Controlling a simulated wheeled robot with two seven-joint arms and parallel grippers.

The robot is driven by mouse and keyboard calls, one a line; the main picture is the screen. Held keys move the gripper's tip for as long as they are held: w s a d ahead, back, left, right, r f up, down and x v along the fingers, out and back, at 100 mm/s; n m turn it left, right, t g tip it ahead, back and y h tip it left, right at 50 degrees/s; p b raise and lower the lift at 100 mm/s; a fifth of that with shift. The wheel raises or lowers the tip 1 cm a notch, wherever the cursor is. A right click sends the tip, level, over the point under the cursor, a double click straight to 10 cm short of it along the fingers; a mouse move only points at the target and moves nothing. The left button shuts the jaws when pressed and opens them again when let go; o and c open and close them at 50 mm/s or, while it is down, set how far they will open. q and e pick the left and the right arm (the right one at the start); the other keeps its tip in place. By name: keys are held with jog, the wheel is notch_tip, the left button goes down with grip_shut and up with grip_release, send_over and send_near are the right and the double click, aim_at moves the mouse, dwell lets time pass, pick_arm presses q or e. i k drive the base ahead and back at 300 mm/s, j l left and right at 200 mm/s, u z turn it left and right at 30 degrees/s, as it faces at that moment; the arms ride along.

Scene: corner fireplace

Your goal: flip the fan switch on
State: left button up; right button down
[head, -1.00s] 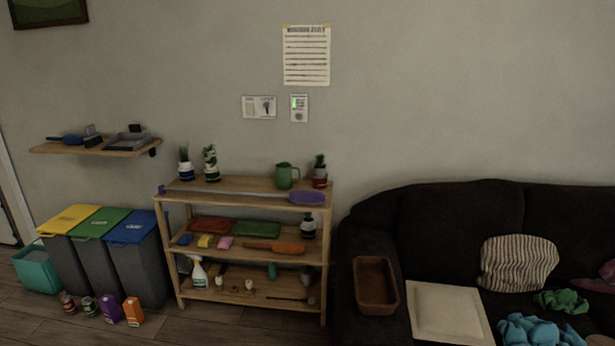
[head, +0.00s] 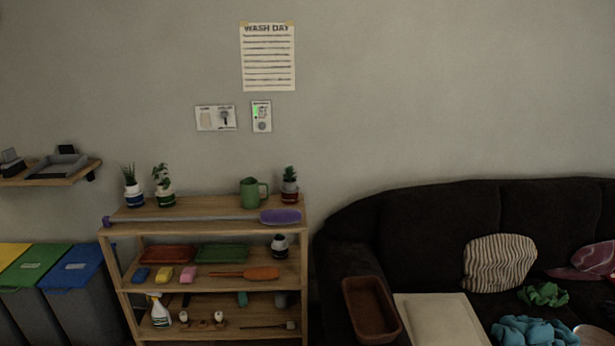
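A wide white switch plate (head: 215,118) is on the wall above the wooden shelf. It has a pale rocker on its left and a dark toggle (head: 225,118) on its right, with small labels too blurred to read. A narrower white plate (head: 261,117) with a green lit patch and a round knob is just to its right. I cannot tell from the lettering which control is for the fan. Neither of my grippers is in the head view.
A wooden shelf unit (head: 205,229) stands below the plates, its top holding potted plants, a green mug (head: 250,193) and a purple-ended duster (head: 281,216). A dark sofa (head: 430,225) is to the right. Coloured bins (head: 73,269) are at left.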

aim_at(205, 117)
jog(key=i+j, duration=0.15)
jog(key=j, duration=0.2)
jog(key=i+j+z, duration=0.1)
jog(key=j, duration=0.25)
jog(key=i+j, duration=0.25)
jog(key=j, duration=0.15)
jog(key=i+j+z, duration=0.1)
jog(key=j, duration=0.25)
jog(key=i+j, duration=0.2)
jog(key=j, duration=0.15)
jog(key=i+j+z, duration=0.1)
jog(key=j, duration=0.3)
jog(key=i+j, duration=0.15)
jog(key=j, duration=0.25)
jog(key=i+j, duration=0.15)
jog(key=j, duration=0.2)
jog(key=i+j, duration=0.15)
jog(key=j, duration=0.25)
jog(key=i+j, duration=0.15)
jog(key=j, duration=0.25)
jog(key=i+j, duration=0.15)
jog(key=j, duration=0.2)
